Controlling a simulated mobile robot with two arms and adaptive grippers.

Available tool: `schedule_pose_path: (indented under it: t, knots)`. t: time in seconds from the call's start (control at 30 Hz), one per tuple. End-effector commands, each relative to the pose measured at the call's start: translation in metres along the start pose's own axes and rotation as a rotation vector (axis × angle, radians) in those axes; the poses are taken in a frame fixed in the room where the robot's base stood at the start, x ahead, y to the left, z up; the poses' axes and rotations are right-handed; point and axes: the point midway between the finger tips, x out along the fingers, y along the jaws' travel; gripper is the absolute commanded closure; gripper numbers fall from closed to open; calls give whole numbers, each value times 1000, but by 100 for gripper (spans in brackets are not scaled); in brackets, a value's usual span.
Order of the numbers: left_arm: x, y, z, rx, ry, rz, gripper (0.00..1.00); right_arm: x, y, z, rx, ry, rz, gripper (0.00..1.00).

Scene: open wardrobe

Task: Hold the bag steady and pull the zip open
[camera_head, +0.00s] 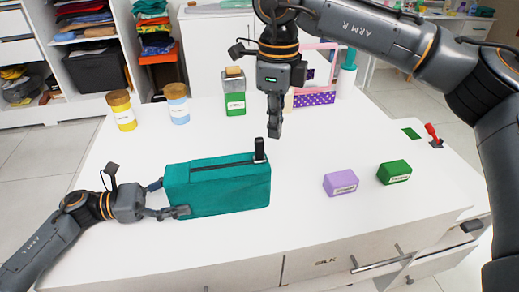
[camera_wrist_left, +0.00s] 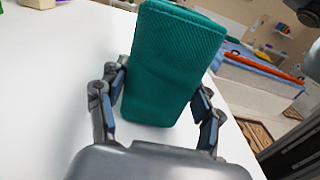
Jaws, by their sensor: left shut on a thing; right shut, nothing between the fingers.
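A teal box-shaped bag (camera_head: 222,192) stands on the white table, with a dark zip (camera_head: 222,164) running along its top. A black zip pull (camera_head: 260,150) stands up at the zip's right end. My left gripper (camera_head: 170,197) is shut on the bag's left end, with a finger on either side. The bag also fills the middle of the left wrist view (camera_wrist_left: 172,65), between the fingers of the left gripper (camera_wrist_left: 160,105). My right gripper (camera_head: 273,132) is shut and empty. It points down above and slightly right of the zip pull, apart from it.
Jars and bottles (camera_head: 234,92) stand behind the bag. A purple box (camera_head: 341,183) and a green box (camera_head: 394,172) lie to its right. A purple dotted case (camera_head: 314,97) stands at the back. The table's front is clear.

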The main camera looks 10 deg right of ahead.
Motion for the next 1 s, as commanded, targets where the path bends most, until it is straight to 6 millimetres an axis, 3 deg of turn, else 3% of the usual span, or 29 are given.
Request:
schedule_pose_path:
  t: [0.3,1.0]
  knots:
    - [0,0,0,0,0,-1,60,27,0,0,0,-1,1,100]
    - [0,0,0,-1,0,-1,60,28,0,1,-1,-2,1,100]
